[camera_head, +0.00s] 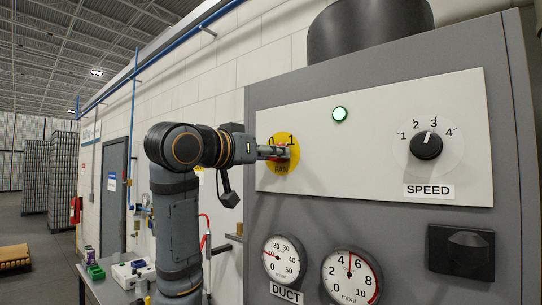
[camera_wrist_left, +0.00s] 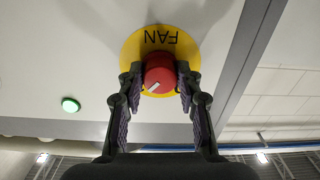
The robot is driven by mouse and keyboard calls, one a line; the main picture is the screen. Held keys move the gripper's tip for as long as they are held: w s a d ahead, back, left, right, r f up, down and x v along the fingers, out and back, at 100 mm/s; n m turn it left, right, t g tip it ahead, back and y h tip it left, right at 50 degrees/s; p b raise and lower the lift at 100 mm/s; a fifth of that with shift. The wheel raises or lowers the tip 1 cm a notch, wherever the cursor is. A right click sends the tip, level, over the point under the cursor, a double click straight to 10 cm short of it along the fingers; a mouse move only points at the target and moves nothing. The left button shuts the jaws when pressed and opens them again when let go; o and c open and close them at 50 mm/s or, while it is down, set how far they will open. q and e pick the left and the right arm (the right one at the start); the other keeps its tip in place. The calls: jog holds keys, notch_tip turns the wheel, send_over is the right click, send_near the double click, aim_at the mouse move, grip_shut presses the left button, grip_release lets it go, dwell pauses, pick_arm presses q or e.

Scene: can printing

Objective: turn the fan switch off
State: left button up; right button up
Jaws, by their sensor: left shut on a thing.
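The fan switch is a red knob on a round yellow plate (camera_head: 293,145) marked 0, 1 and FAN, on the pale panel. In the left wrist view, which is upside down, the red knob (camera_wrist_left: 159,72) shows a white mark at its lower left. That corresponds to the upper right, the 1 side. My left gripper (camera_head: 282,152) reaches the knob from the left in the head view. Its two fingers (camera_wrist_left: 160,79) are shut on the knob from both sides and hide part of it. My right gripper is not in view.
A green lamp (camera_head: 339,114) glows on the panel. A black speed dial (camera_head: 426,146) sits to the right, its mark near 3. Two gauges (camera_head: 284,259) (camera_head: 350,277) lie below, with a black handle (camera_head: 461,252) to their right. A cluttered bench (camera_head: 112,290) stands lower left.

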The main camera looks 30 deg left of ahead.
pick_arm(q)
jog(key=n+b, duration=0.9)
jog(key=n, duration=0.5)
jog(key=shift+d+f+b, duration=0.1)
jog(key=shift+d+b, duration=0.05)
jog(key=shift+b, duration=0.2)
jog(key=shift+n+b, duration=0.8)
jog(key=shift+n, duration=0.8)
jog(key=o, duration=1.1)
jog(key=shift+o, duration=0.2)
jog(key=shift+s+r, duration=0.1)
jog(key=shift+r, duration=0.1)
